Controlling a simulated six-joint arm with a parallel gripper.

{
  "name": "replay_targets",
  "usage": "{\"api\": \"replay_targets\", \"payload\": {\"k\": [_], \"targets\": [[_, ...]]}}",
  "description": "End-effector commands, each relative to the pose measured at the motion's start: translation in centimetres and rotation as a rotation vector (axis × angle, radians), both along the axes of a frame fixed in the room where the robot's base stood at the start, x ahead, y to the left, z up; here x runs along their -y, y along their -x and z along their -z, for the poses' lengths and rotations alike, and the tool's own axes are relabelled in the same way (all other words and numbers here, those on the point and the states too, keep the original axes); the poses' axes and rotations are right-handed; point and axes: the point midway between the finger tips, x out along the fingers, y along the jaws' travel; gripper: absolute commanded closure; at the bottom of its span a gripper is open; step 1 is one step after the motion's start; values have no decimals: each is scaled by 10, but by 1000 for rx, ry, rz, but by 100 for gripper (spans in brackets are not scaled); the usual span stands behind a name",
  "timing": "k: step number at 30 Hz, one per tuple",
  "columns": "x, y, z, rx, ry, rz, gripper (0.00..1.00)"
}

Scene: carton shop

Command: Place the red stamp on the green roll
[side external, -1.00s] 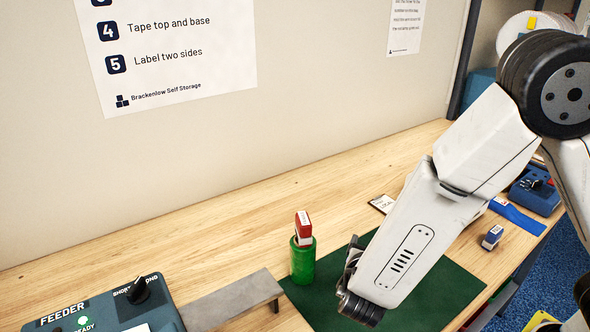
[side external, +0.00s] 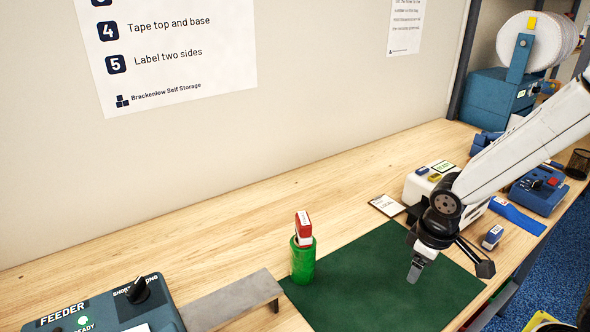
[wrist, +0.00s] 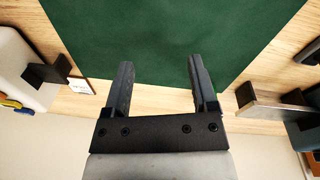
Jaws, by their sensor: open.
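The red stamp (side external: 303,226) stands on top of the green roll (side external: 303,262), which is upright at the left edge of the dark green mat (side external: 385,290). The stamp looks upright and rests on the roll's top end. My gripper (side external: 448,272) is open and empty above the right part of the mat, well to the right of the roll and apart from it. In the wrist view my gripper's two fingers (wrist: 157,85) are spread with nothing between them, over the mat (wrist: 180,35).
A grey metal bracket (side external: 232,301) and the feeder box (side external: 105,308) stand left of the roll. A white machine (side external: 420,186) is behind my gripper. A blue stamp (side external: 492,237) and a blue strip (side external: 518,216) lie at right. The mat's middle is clear.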

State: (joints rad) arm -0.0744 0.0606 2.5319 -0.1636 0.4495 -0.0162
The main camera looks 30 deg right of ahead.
Motion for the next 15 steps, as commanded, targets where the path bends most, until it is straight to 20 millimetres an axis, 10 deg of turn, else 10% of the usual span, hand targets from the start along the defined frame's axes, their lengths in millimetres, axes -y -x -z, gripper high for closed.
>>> {"api": "replay_targets", "payload": {"k": [15], "targets": [[8, -12, -12, 130, -103, 227, 26]]}}
